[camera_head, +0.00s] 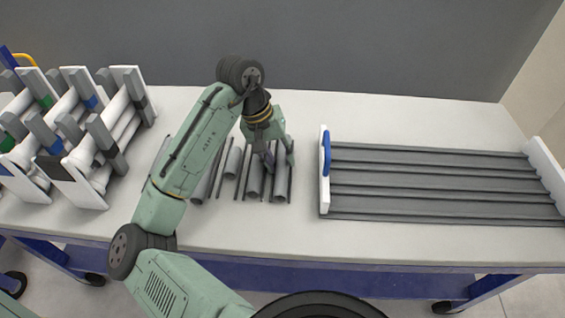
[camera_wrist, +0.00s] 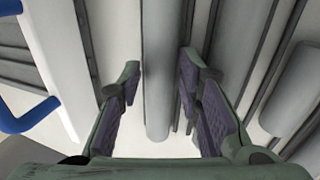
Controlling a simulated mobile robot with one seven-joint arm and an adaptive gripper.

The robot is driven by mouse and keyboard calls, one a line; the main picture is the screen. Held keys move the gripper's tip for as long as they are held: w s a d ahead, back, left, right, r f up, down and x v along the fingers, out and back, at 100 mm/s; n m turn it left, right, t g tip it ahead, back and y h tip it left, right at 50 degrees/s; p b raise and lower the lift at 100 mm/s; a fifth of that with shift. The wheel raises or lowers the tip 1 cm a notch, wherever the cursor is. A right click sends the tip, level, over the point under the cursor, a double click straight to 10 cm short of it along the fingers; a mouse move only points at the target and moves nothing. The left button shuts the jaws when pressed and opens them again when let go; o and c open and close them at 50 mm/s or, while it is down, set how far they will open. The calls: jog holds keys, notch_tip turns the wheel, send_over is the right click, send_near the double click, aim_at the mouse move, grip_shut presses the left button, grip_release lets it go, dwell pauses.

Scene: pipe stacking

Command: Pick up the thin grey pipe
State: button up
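Several grey pipes, thick and thin, lie side by side on the table under my gripper. A thin grey pipe (camera_head: 243,172) lies among the thick ones in the head view. In the wrist view one thin dark grey pipe (camera_wrist: 87,40) runs left of the fingers, and others show just right of them. My gripper (camera_head: 280,157) points down over the right part of the row. In the wrist view it (camera_wrist: 160,82) is open, its purple-padded fingers apart on either side of a thick grey pipe (camera_wrist: 158,60). I cannot tell whether they touch anything. The arm and fingers hide parts of the pipes.
A grooved grey tray (camera_head: 440,190) with white ends and a blue handle (camera_head: 326,152) lies to the right. White racks (camera_head: 75,185) holding pipes stand at the left. The table's front strip (camera_head: 330,240) is clear.

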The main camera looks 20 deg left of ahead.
aim_at(280, 160)
jog(key=shift+d+f, duration=0.1)
jog(key=shift+f, duration=0.25)
jog(key=shift+c, duration=0.3)
grip_shut()
notch_tip(280, 160, up, 10)
jog(key=shift+w+r, duration=0.15)
jog(key=shift+w, duration=0.05)
